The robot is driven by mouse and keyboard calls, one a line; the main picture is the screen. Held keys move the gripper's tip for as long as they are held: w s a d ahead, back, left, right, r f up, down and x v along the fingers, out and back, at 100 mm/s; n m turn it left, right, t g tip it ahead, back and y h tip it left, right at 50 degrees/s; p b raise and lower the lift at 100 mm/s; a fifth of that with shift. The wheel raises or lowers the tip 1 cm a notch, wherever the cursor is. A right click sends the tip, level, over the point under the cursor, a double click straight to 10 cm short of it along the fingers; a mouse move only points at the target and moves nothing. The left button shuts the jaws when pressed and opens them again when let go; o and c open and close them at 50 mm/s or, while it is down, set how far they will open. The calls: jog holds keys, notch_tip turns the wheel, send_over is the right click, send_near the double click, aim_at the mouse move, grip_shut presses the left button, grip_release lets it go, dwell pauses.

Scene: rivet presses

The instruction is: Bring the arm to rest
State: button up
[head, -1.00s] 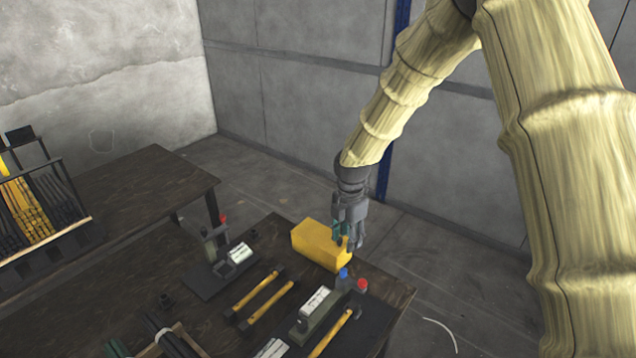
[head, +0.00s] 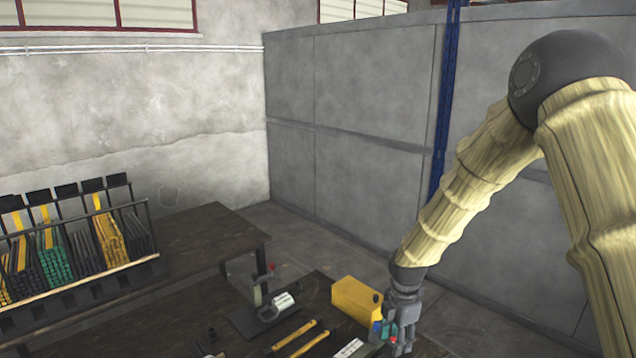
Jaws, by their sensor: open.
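My arm reaches down from the upper right in a pale yellow sleeve. My gripper (head: 391,338) hangs at its end, fingers downward, over the front table near its right side. It is just right of a yellow box (head: 357,300) and overlaps the box's edge in the picture; I cannot tell whether they touch. Something blue, teal and red shows at the fingertips, and what belongs to the gripper there is hard to tell. I see nothing clearly held.
The dark front table (head: 310,292) carries a press with a red knob (head: 271,266) and yellow-handled tools (head: 297,336). A rack of yellow, green and black strips (head: 80,240) stands on the left table (head: 215,232). The grey wall panels behind are clear of objects.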

jog(key=s+a+f+m+y+b, duration=0.1)
jog(key=s+f+m, duration=0.4)
jog(key=s+f, duration=0.45)
jog(key=s+f+m+b, duration=0.1)
jog(key=s+f+m, duration=0.5)
jog(key=f, duration=0.6)
jog(key=s+d+f+m, duration=0.1)
jog(key=s+f+m, duration=0.2)
jog(key=s, duration=0.5)
jog(key=s+d+f+m+b, duration=0.1)
jog(key=s+f+m, duration=0.2)
jog(key=s, duration=0.6)
jog(key=s+d+f+m+h+b, duration=0.1)
jog(key=s+f+m, duration=0.2)
jog(key=s+m, duration=0.2)
jog(key=s, duration=0.3)
jog(key=shift+s+d+f+m, duration=0.15)
jog(key=shift+d+m, duration=0.25)
